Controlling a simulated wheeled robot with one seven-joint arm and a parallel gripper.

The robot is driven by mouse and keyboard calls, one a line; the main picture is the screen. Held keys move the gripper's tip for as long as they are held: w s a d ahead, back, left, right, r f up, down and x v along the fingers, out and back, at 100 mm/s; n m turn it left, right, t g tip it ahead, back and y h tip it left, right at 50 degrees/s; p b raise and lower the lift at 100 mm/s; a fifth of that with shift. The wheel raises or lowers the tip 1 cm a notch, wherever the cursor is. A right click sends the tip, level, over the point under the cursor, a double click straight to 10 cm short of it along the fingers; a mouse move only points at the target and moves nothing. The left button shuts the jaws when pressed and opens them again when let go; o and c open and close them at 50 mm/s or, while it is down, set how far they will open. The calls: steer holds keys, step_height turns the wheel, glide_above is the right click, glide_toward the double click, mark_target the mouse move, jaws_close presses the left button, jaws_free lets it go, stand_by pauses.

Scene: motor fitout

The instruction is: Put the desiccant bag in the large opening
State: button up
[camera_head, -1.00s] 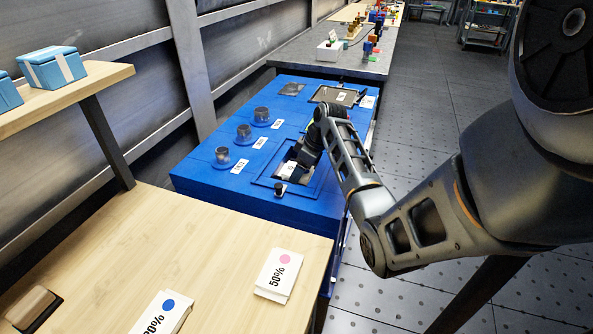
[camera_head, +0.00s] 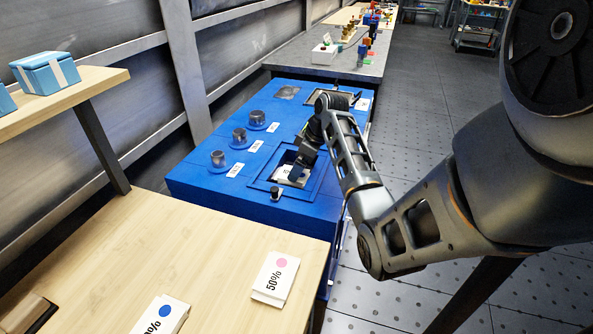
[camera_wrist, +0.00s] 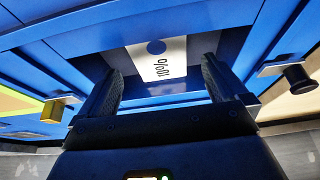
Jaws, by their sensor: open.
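The large opening (camera_head: 268,184) is a framed recess with a dark inside. My gripper (camera_wrist: 160,88) is open, its two dark fingers apart and reaching toward the recess, with the bag seen between and beyond them. No contact between fingers and bag is visible. In the head view, my gripper (camera_head: 297,168) is at the opening and partly hides it.
Several metal cylinders on blue bases (camera_head: 239,136) line the unit's left side. A smaller dark recess lies beyond my arm. A wooden table (camera_head: 150,240) in front carries a "50%" pack (camera_head: 275,276) and another pack (camera_head: 160,316).

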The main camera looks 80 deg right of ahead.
steer(key=v, duration=0.8)
steer(key=shift+r, duration=0.2)
